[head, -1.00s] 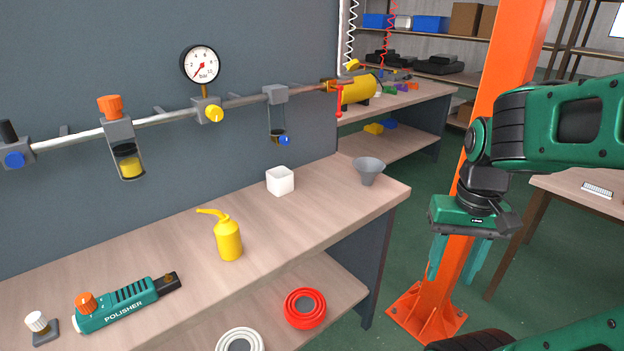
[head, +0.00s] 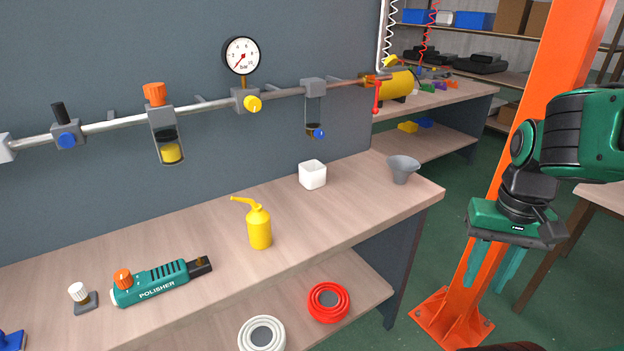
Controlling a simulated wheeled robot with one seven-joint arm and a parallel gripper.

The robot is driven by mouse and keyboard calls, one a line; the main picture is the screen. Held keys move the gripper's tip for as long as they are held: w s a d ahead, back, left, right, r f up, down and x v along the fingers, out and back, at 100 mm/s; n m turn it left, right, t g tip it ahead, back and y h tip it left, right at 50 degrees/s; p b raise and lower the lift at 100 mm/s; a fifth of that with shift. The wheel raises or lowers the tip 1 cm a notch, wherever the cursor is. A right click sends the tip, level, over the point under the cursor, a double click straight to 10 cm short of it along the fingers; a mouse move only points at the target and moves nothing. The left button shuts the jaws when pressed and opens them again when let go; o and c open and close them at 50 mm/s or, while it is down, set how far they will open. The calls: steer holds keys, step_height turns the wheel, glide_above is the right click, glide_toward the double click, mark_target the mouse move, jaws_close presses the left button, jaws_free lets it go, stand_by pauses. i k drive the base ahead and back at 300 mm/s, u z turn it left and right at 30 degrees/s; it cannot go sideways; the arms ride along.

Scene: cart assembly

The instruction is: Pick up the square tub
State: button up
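The square tub (head: 312,179) is a small white open-topped box. It stands upright on the wooden bench against the grey back panel, between the yellow oil can and the grey funnel. My gripper (head: 492,270) hangs at the right of the head view, with its teal fingers pointing down in front of the orange post. It is well to the right of the tub, beyond the bench's right end, and touches nothing on the bench. Its two fingers show apart with nothing visible between them.
A yellow oil can (head: 259,228) stands left of the tub, and a grey funnel (head: 403,168) stands to its right. A polisher (head: 160,283) lies further left. A pipe with a gauge (head: 241,56) runs above the bench. The orange post (head: 500,190) rises beside my gripper.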

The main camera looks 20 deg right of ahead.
mark_target(312, 173)
steer(key=z, duration=1.6)
steer(key=k, duration=1.05)
steer(key=u, duration=0.6)
steer(key=i, duration=1.5)
steer(key=z, duration=0.05)
